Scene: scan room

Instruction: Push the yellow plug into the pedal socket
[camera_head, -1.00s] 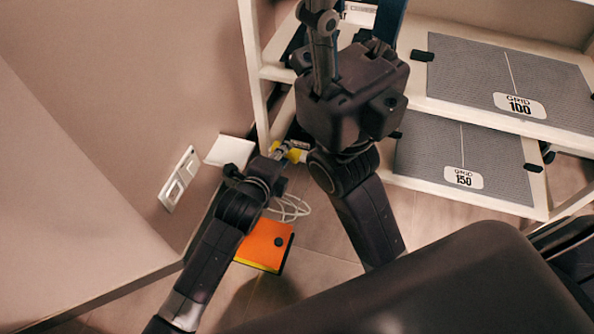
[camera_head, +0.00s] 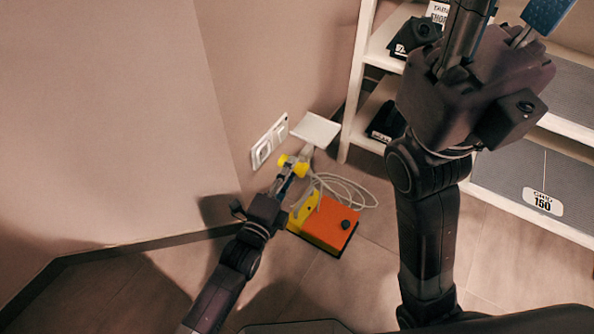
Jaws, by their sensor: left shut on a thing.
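The yellow plug (camera_head: 293,165) is in my left gripper (camera_head: 285,180), which is shut on it above the floor near the wall. The orange pedal box (camera_head: 328,222) with a yellow side (camera_head: 303,211) sits on the floor, below and to the right of the plug. The plug is apart from the box. A dark round spot shows on the box's orange top and a small one on its yellow side; I cannot tell which is the socket.
Loose pale cable (camera_head: 343,190) lies behind the pedal box. A white wall outlet (camera_head: 268,140) and a white plate (camera_head: 315,129) are beyond the plug. A white shelf (camera_head: 353,90) with dark items and grey grid panels stands at the right. Floor in front is bare.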

